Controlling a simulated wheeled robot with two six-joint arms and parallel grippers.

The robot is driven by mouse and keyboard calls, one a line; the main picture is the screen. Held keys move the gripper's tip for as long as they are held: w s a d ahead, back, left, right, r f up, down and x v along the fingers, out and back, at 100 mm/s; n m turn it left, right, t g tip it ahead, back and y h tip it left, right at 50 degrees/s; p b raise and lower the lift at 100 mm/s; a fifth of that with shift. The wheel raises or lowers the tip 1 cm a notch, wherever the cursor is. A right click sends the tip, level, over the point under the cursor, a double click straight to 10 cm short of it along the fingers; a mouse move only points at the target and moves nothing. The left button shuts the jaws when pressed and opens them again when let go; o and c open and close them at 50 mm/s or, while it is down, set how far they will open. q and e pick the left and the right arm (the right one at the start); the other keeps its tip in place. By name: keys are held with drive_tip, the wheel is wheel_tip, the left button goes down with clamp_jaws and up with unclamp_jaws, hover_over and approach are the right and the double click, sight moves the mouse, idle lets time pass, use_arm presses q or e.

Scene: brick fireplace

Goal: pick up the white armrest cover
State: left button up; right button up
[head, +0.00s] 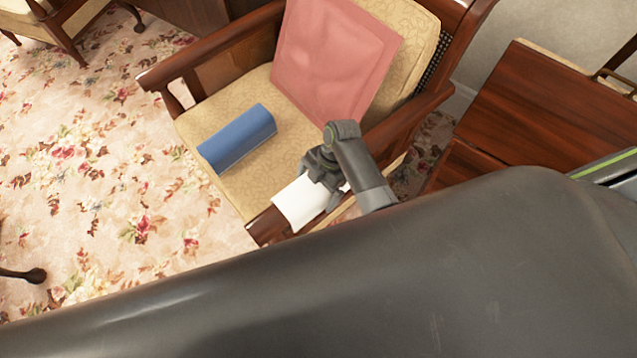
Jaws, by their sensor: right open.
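The white armrest cover (297,205) lies over the front part of the chair's near wooden armrest (268,227). My right gripper (318,176) is right above the cover, at its far edge, and hides part of it. The gripper is open; I cannot tell whether its fingers touch the cloth. My left gripper is not in the head view.
A blue box-like object (237,139) lies on the yellow seat (225,187). A pink cushion (335,60) leans on the backrest. A wooden cabinet (530,110) stands at the right. Floral carpet (90,180) is open at the left. My own dark arm fills the foreground.

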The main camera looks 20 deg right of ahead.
drive_tip(key=c, duration=0.9)
drive_tip(key=shift+r, duration=0.1)
drive_tip(key=shift+r, duration=0.5)
drive_tip(key=shift+r+p, duration=3.1)
drive_tip(key=shift+r, duration=5.35)
